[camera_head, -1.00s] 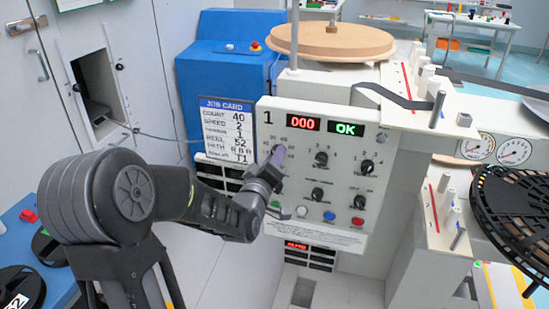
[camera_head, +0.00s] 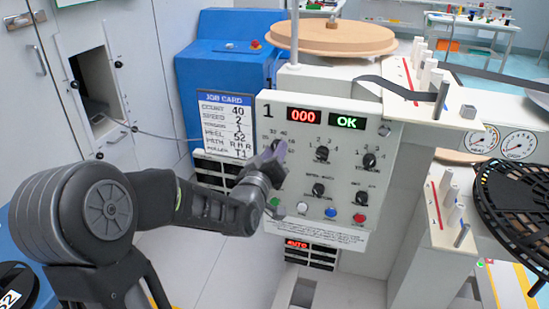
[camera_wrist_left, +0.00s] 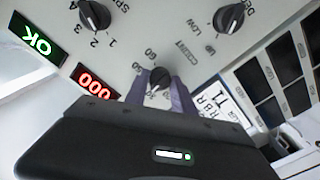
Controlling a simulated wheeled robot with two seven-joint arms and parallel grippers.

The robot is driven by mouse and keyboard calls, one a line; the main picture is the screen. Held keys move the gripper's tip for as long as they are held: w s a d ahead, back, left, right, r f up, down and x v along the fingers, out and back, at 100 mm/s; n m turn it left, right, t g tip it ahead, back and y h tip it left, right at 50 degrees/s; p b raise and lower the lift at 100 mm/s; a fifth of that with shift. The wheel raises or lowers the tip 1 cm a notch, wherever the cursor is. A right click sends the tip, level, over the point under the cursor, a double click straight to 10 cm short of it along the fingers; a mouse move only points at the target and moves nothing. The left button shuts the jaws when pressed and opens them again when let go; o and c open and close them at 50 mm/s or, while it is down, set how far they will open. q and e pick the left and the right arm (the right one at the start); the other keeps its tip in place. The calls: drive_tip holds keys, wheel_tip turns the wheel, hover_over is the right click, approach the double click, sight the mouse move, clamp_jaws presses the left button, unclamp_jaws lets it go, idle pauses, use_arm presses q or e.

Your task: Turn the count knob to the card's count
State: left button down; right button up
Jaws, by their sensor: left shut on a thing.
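The job card (camera_head: 226,128) hangs left of the control panel (camera_head: 340,212) of station 1 and reads COUNT 40. The count knob is at the panel's upper left, hidden behind my gripper in the head view. In the left wrist view the black count knob (camera_wrist_left: 159,77) shows between the fingers, with 60 and 50 among the marks around it and COUNT printed beside it. My left gripper (camera_head: 276,151) is shut on this knob; it also shows in the left wrist view (camera_wrist_left: 160,92). Which mark the pointer meets is unclear. My right gripper is not in view.
Displays read 000 (camera_head: 304,116) and OK (camera_head: 347,122). Other black knobs (camera_head: 321,153) and (camera_head: 369,160) stand close to the right on the panel. A row of push buttons (camera_head: 330,212) lies below. A black reel (camera_head: 515,195) is at the far right.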

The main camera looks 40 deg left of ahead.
use_arm(q)
drive_tip(key=shift+m+b, duration=1.3)
drive_tip(key=shift+m, duration=1.3)
drive_tip(key=c, duration=1.1)
unclamp_jaws()
drive_tip(key=shift+o, duration=0.2)
drive_tip(key=v, duration=0.7)
drive_tip(key=shift+s+d, duration=0.15)
drive_tip(key=shift+s, duration=0.25)
